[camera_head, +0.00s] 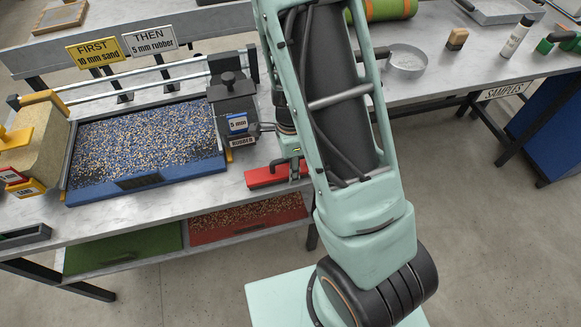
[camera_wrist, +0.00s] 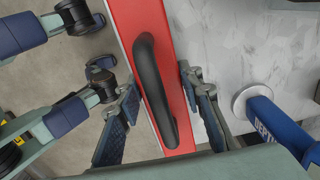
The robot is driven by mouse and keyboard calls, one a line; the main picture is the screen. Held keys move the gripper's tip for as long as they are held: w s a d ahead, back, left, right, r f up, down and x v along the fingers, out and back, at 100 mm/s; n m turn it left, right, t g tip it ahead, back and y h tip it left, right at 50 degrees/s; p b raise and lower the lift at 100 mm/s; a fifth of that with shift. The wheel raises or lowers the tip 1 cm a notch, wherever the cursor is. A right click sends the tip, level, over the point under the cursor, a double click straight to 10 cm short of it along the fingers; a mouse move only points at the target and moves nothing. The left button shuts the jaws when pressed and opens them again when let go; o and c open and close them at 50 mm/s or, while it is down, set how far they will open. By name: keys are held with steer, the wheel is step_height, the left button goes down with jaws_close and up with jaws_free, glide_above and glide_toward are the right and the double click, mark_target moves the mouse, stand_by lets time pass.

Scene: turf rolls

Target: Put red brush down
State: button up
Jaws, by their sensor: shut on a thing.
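The red brush (camera_head: 272,175) is at the front edge of the workbench, right of the blue tray, in the head view. In the wrist view its long red body (camera_wrist: 138,20) runs top to bottom, with a black loop handle (camera_wrist: 150,85) on top. My gripper (camera_wrist: 148,85) is shut on the brush, with one finger on each side of the handle. In the head view my gripper (camera_head: 294,165) is partly hidden by my arm. I cannot tell whether the brush's underside touches the bench.
The blue tray of speckled granules (camera_head: 145,140) and the dark "5 mm rubber" hopper box (camera_head: 233,105) stand left of the brush. In the wrist view, floor shows left of the brush and grey bench top right.

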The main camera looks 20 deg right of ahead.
steer(key=o, duration=1.2)
steer(key=shift+c, duration=0.2)
step_height(320, 180, up, 12)
steer(key=p, duration=0.2)
steer(key=shift+r+p, duration=0.15)
steer(key=shift+p, duration=0.2)
